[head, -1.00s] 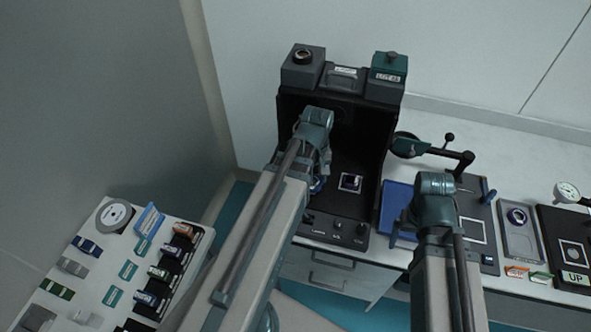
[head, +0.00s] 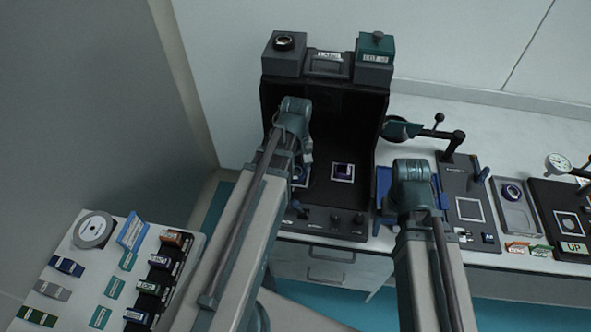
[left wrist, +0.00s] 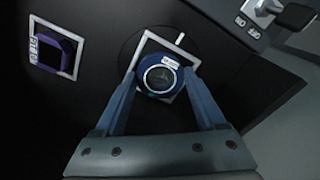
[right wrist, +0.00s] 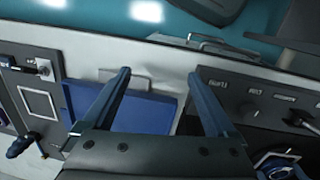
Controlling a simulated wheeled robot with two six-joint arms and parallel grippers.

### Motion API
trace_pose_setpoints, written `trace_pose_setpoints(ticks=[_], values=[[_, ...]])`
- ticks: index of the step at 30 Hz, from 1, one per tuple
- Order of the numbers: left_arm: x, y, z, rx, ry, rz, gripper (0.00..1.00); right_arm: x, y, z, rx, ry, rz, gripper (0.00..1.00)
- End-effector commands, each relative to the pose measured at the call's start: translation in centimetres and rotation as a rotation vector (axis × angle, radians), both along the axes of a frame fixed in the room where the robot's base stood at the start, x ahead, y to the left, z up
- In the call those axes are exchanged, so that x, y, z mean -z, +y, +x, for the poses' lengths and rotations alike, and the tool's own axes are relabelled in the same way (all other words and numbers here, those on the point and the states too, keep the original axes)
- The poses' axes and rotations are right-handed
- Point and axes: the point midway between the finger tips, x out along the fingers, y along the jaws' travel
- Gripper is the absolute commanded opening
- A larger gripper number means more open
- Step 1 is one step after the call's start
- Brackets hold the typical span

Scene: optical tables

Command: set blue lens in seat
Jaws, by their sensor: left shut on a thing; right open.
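The blue lens (left wrist: 160,79) is a round blue ring with a dark centre and a small white label. My left gripper (left wrist: 160,84) is shut on it, one finger on each side. The lens is over a white square outline (left wrist: 141,48), the seat marking on the black floor of the booth; I cannot tell whether it touches down. In the head view the lens (head: 300,174) shows partly behind my left gripper (head: 302,168). My right gripper (right wrist: 158,76) is open and empty above a blue tray (right wrist: 145,112), to the right of the booth.
A purple piece (left wrist: 54,48) sits in another white outline beside the lens. The black booth (head: 335,120) has walls and a front panel with knobs (head: 335,219). A jointed stand (head: 455,150), a grey tray (head: 516,214) and a dark plate (head: 560,215) stand to the right.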

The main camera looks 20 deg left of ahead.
Motion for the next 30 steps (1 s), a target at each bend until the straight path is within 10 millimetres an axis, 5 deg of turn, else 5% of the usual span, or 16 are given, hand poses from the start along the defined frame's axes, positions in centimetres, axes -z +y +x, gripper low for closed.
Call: trace_pose_setpoints(ticks=[5, 6, 10, 22, 30], values=[[0.4, 0.0, 0.0, 0.0, 0.0, 0.0, 0.06, 0.4, 0.0, 0.0, 0.0, 0.0, 0.0, 0.92], [0.3, 0.0, 0.0, 0.0, 0.0, 0.0, 0.76, 0.3, 0.0, 0.0, 0.0, 0.0, 0.0, 0.92], [0.3, 0.0, 0.0, 0.0, 0.0, 0.0, 0.99, 0.3, 0.0, 0.0, 0.0, 0.0, 0.0, 0.92], [-0.2, 0.0, 0.0, 0.0, 0.0, 0.0, 1.0, -0.2, 0.0, 0.0, 0.0, 0.0, 0.0, 0.92], [-2.7, 0.0, 0.0, 0.0, 0.0, 0.0, 1.0, -2.7, 0.0, 0.0, 0.0, 0.0, 0.0, 0.92]])
